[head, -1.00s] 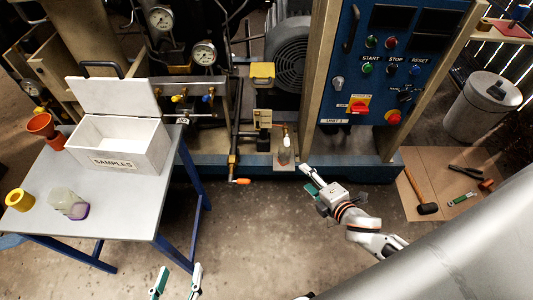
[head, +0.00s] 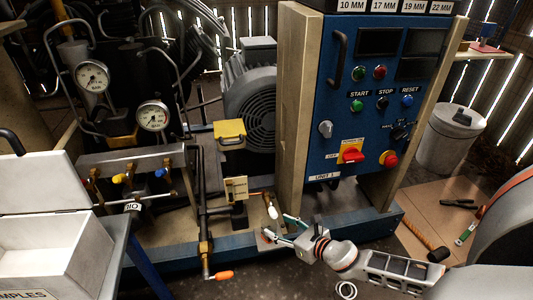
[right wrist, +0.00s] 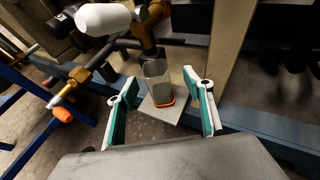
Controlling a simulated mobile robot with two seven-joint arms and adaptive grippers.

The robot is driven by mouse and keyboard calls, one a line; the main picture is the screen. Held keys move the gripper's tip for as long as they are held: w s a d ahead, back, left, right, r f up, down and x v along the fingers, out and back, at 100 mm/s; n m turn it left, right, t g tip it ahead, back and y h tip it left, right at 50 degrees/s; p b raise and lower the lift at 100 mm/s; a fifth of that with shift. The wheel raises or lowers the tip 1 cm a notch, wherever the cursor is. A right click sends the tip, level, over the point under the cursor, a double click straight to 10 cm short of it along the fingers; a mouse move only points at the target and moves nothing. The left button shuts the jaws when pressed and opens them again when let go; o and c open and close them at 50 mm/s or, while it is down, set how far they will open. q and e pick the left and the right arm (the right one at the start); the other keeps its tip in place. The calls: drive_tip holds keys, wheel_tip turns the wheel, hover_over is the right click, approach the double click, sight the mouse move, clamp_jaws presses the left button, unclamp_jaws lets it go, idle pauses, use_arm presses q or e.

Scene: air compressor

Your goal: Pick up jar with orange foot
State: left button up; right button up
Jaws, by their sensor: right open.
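The jar with the orange foot (right wrist: 157,84) is a small clear, greyish vessel with an orange band at its base. In the right wrist view it stands upright on a small grey plate (right wrist: 165,112). My right gripper (head: 278,229) is open, with green pads on its fingers. In the right wrist view its two fingers (right wrist: 160,80) show on either side of the jar, apart from it; I cannot tell whether the jar is fully between the tips. In the head view the jar is mostly hidden at the gripper's tips. My left gripper is out of view.
A white rounded handle (right wrist: 103,18) is close to the jar, up and left. An orange-ended lever (head: 222,275) hangs at the blue base. The control cabinet (head: 375,95) rises just behind my right gripper. The white SAMPLES box (head: 60,250) is at left.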

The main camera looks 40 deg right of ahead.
sight(274, 226)
drive_tip(key=x, duration=0.2)
drive_tip(key=b+x, duration=0.1)
drive_tip(key=shift+w+a+f, duration=0.3)
drive_tip(key=shift+w+f, duration=0.2)
drive_tip(key=shift+w, duration=0.4)
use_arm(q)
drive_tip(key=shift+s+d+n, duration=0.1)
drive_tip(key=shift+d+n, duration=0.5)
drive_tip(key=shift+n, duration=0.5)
use_arm(e)
drive_tip(key=shift+w, duration=0.15)
drive_tip(key=shift+r, duration=0.1)
drive_tip(key=c, duration=1.2)
